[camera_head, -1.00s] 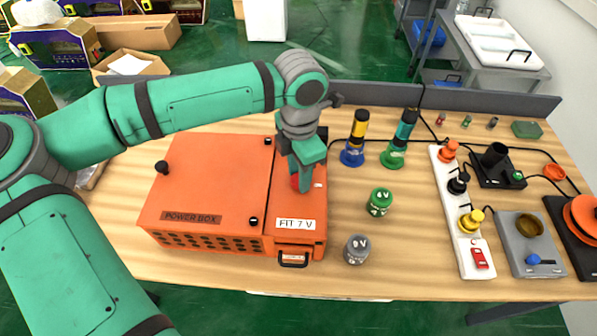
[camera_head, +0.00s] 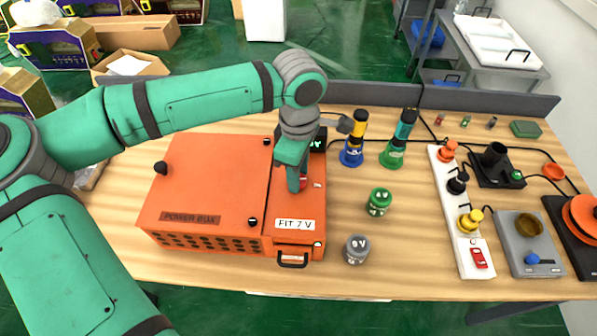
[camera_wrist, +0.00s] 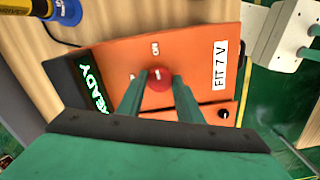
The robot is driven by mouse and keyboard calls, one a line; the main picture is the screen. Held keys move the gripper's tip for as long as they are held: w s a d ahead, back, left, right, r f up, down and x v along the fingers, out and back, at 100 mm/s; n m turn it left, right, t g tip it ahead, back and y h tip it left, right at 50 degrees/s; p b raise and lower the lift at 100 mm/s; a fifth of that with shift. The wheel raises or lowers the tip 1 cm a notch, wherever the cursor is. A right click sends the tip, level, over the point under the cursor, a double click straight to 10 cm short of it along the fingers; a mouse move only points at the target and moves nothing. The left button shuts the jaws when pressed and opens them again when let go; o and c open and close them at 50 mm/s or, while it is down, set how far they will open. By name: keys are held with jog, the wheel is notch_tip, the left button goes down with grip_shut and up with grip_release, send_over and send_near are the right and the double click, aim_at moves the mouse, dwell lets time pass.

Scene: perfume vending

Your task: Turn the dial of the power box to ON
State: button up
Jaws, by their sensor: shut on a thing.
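The orange power box (camera_head: 215,180) sits on the table at left of centre, with a "FIT 7 V" label that also shows in the wrist view (camera_wrist: 219,65). Its red dial (camera_wrist: 158,78) is on the top panel and is partly hidden by my gripper (camera_head: 298,188) in the head view. My gripper (camera_wrist: 158,88) points down, with its two green fingers shut on either side of the dial. The dial's white mark appears to line up with the ON label (camera_wrist: 155,48). The box's display (camera_wrist: 94,85) glows with green letters reading READY.
A green capped pot (camera_head: 379,202) and a grey one (camera_head: 357,249) stand right of the box. Blue-yellow (camera_head: 355,137) and green-teal (camera_head: 399,138) devices stand behind them. A white power strip (camera_head: 461,212) lies further right, with cables behind it.

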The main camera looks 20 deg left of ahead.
jog(key=shift+a+m, duration=0.15)
jog(key=shift+m, duration=0.35)
jog(key=o, duration=1)
jog(key=shift+o, duration=0.2)
notch_tip(320, 180, up, 11)
jog(key=shift+d+f, duration=0.1)
jog(key=shift+d, duration=0.1)
jog(key=shift+s+a, duration=0.1)
jog(key=shift+a, duration=0.05)
